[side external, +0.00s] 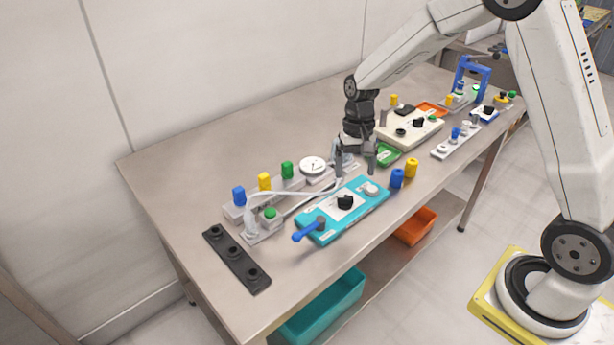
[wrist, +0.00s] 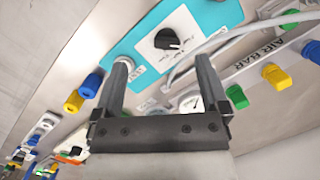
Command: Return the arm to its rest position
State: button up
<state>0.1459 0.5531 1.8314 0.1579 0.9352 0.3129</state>
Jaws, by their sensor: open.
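My gripper (side external: 355,167) points down over the middle of the table (side external: 215,160), behind the teal panel (side external: 318,233). Its two fingers are apart with nothing held between them. The wrist view also shows my gripper (wrist: 160,70), with the teal panel (wrist: 208,13) and its black knob (wrist: 168,39) beyond the fingertips. Whether the fingertips touch anything below is unclear.
A bar with blue (side external: 239,195), yellow (side external: 264,181) and green (side external: 287,169) valves lies left of my gripper, beside a round gauge (side external: 313,165) and a pale hose. Blue (side external: 397,178) and yellow (side external: 411,168) cylinders stand right. A blue frame (side external: 473,68) stands far right.

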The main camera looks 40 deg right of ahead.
jog(key=s+a+r+n+t, duration=0.1)
jog(key=s+a+n+t, duration=0.1)
jog(key=s, duration=0.4)
jog(key=s+a+r+n+t+h, duration=0.1)
jog(key=s+a+n+t, duration=0.1)
jog(key=s+n, duration=0.2)
jog(key=shift+s+h, duration=0.3)
jog(key=shift+s, duration=1.45)
